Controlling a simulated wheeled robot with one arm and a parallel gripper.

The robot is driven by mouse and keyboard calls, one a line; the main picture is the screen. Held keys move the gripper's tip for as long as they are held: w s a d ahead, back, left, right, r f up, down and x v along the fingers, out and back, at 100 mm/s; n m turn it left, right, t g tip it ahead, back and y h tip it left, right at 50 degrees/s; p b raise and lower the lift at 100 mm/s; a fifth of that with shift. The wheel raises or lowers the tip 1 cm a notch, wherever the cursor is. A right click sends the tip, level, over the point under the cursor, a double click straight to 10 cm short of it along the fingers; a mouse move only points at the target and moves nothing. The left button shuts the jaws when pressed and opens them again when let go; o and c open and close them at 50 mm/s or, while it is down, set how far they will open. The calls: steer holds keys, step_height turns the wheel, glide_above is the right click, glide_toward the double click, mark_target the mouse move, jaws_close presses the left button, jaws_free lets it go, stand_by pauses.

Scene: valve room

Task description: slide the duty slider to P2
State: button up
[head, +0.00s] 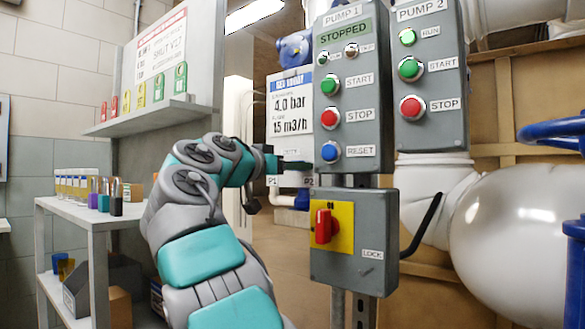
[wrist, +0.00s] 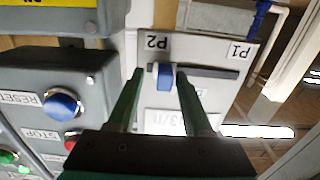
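The duty slider's blue knob (wrist: 165,77) sits at the P2 end of a dark slot (wrist: 210,72) in a pale panel, in the upside-down wrist view. The P2 label (wrist: 157,42) is beside it and the P1 label (wrist: 240,50) is by the other end. My gripper (wrist: 161,72) is open, one finger on each side of the knob. Small gaps show between the knob and both fingers. In the head view my gripper (head: 296,164) is at the panel (head: 291,105) and hides the knob; the P1 (head: 272,181) and P2 (head: 308,182) labels show below it.
The grey PUMP 1 box (head: 352,100) with its buttons stands close to the right of my gripper. The blue RESET button (head: 331,152) is nearest. A lock box (head: 354,240) with a red handle is below.

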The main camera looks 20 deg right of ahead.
steer(key=shift+a, duration=0.15)
steer(key=v, duration=0.7)
steer(key=shift+s+a, duration=0.2)
steer(key=shift+a, duration=0.1)
stand_by(0.3)
